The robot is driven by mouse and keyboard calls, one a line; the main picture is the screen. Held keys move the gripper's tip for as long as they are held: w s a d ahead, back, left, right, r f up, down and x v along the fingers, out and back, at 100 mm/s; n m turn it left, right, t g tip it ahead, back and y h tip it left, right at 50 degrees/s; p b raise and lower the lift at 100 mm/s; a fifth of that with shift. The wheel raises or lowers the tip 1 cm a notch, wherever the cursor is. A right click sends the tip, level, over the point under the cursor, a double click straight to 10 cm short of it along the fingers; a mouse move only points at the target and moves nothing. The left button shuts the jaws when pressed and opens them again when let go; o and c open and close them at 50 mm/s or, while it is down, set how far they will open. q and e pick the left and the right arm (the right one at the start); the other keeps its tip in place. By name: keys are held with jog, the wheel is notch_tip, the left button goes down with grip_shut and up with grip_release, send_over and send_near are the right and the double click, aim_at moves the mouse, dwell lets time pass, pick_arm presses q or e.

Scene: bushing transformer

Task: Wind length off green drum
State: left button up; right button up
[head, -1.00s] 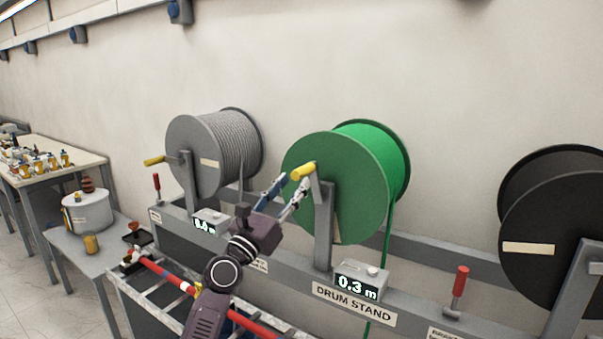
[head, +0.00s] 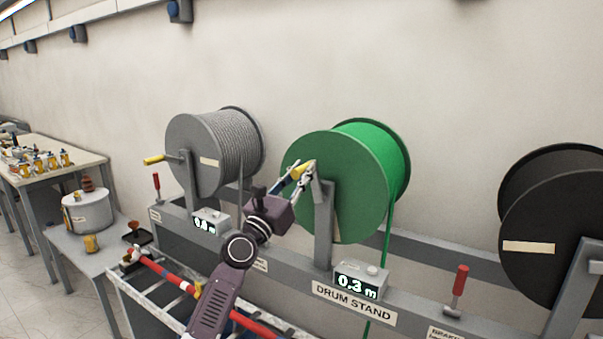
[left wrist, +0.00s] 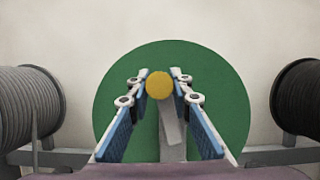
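The green drum (head: 335,190) stands on the drum stand (head: 400,274). Its crank has a yellow handle (head: 299,172) that points out from the drum. My left gripper (head: 300,175) is at this handle, its two fingers on either side of it. In the left wrist view the round handle end (left wrist: 160,86) sits between the open fingertips (left wrist: 160,78); I see no clear grip on it. Green cable (head: 388,240) hangs from the drum's right side. The length counter (head: 361,282) below reads 0.3 m. My right gripper is not in view.
A grey drum (head: 200,158) is on the left and a black drum (head: 555,225) on the right. A red-handled lever (head: 459,284) stands right of the counter. A rack with a red bar (head: 165,272) lies below my left arm. Side tables are at the left.

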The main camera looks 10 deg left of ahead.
aim_at(319, 179)
pick_arm(q)
grip_shut()
jog(key=d+m+h+b, duration=0.1)
jog(key=m, duration=0.1)
jog(key=d+m+g+h+b, duration=0.1)
jog(key=m, duration=0.1)
jog(key=s+d+m+h+b, duration=0.1)
jog(key=m+b, duration=0.1)
jog(key=m, duration=0.1)
jog(key=shift+d+f+g, duration=0.15)
jog(key=shift+d+g, duration=0.05)
jog(key=shift+g, duration=0.1)
jog(key=s+d+f+m+g+h+b, duration=0.1)
jog(key=d+f+m+g, duration=0.5)
jog(key=m, duration=1.1)
jog(key=shift+s+d+f+g+h+b, duration=0.4)
jog(key=shift+s+f, duration=0.3)
jog(key=shift+f, duration=0.4)
jog(key=shift+d, duration=0.1)
